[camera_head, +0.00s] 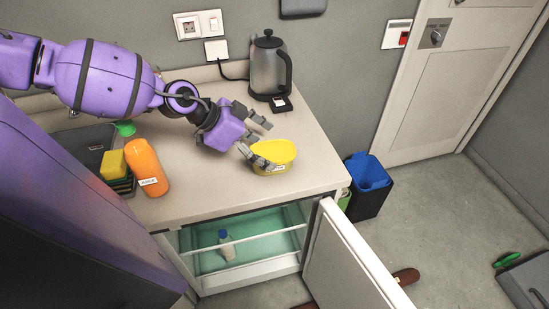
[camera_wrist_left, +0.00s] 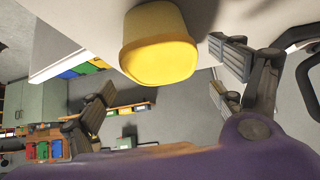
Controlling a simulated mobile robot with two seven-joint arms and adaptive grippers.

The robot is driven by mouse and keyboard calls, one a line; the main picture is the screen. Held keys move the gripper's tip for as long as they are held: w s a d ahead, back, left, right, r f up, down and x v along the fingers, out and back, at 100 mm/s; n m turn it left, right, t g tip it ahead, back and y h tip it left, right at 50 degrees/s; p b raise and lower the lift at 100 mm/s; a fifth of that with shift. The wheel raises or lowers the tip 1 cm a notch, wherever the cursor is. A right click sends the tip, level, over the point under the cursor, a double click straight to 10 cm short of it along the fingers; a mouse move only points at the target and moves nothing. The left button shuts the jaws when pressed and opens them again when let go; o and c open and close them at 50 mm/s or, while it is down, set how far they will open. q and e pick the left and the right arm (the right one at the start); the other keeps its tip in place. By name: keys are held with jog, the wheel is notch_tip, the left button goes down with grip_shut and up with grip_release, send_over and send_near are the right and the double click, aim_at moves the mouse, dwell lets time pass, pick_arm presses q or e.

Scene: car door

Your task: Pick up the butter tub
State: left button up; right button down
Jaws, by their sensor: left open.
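The yellow butter tub (camera_head: 275,155) with a white label stands on the counter near its right front corner in the head view. My left gripper (camera_head: 256,139) is open at the tub's left side, with one finger behind it and one finger at its near left rim. In the left wrist view the tub (camera_wrist_left: 160,45) shows large at the top, between the directions of the two open fingers (camera_wrist_left: 165,88). I cannot tell whether a finger touches it. My right gripper is not in view.
A kettle (camera_head: 267,68) stands behind the gripper. An orange bottle (camera_head: 147,167) and a yellow sponge (camera_head: 112,164) are on the left of the counter (camera_head: 205,185). Below, an open fridge door (camera_head: 345,260) juts forward. Bins (camera_head: 368,187) stand right of the counter.

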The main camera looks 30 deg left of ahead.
aim_at(272, 151)
pick_arm(q)
jog(key=x, duration=0.2)
jog(key=shift+w+f+b, duration=0.15)
jog(key=shift+f+b, duration=0.2)
jog(key=shift+w+d+f, duration=0.1)
jog(key=shift+w, duration=0.05)
jog(key=c, duration=1.9)
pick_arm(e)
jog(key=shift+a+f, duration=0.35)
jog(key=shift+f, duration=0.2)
